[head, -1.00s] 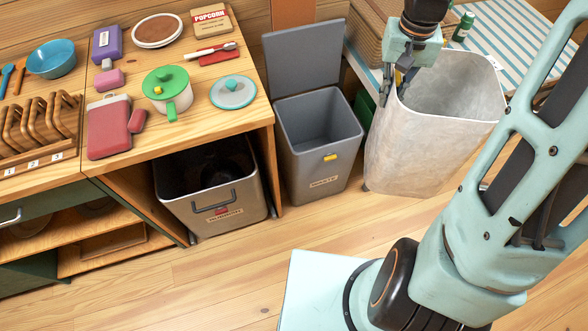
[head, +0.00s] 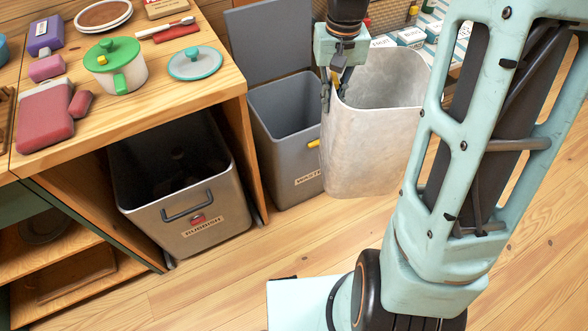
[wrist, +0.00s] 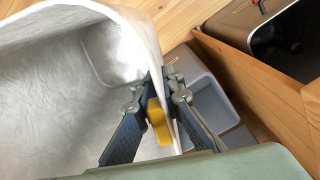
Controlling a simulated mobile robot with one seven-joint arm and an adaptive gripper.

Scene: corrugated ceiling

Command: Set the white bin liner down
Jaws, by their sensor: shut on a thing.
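The white bin liner (head: 368,145) hangs upright, open end up, from my gripper (head: 334,88) in the head view. My gripper is shut on its left rim. In the wrist view my gripper (wrist: 157,92) has one finger inside and one outside the wall of the bin liner (wrist: 45,85), with a small yellow piece (wrist: 158,122) between them. The liner's pale inside looks empty there. In the head view the liner overlaps the right edge of the grey waste bin (head: 280,112); I cannot tell whether they touch.
The waste bin's lid (head: 270,42) stands open. A rubbish bin (head: 190,222) stands under the wooden counter (head: 212,75), left of the waste bin. The counter carries a green-lidded pot (head: 116,66) and other items. Wooden floor (head: 235,285) is clear in front of the bins.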

